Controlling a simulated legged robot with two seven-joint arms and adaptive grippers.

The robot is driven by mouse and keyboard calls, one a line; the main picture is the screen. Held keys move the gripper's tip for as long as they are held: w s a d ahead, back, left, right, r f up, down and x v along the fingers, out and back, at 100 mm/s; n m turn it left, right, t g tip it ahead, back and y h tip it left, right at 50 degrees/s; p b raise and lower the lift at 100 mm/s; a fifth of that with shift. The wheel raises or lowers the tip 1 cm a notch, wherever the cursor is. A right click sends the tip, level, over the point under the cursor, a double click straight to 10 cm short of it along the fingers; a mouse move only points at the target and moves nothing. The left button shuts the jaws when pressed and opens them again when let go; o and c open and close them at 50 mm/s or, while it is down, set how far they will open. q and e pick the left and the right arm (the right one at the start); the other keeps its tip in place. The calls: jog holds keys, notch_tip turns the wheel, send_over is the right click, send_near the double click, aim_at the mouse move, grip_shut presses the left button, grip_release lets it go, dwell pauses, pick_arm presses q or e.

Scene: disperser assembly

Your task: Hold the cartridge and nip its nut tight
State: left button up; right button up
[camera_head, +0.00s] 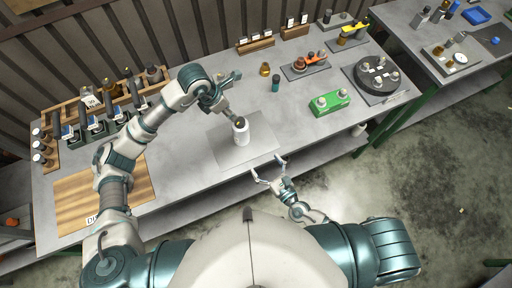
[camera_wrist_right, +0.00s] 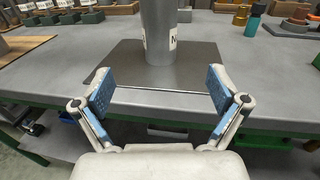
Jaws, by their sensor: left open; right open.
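The nut is not clearly visible. My right gripper (camera_head: 268,170) is open and empty in front of the bench edge. In the right wrist view its blue-padded fingers (camera_wrist_right: 160,92) are spread, with the cartridge beyond them.
A wooden board (camera_head: 75,195) lies at the bench's left, below a rack of dark tools and bottles. A green block (camera_head: 329,103), a round dark fixture (camera_head: 377,74) and a teal bottle (camera_head: 275,84) stand to the right. The bench around the plate is clear.

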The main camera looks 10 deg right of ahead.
aim_at(241, 132)
jog(key=x, duration=1.6)
jog(key=shift+w+a, duration=0.25)
jog(key=shift+w, duration=0.05)
jog(key=c, duration=1.7)
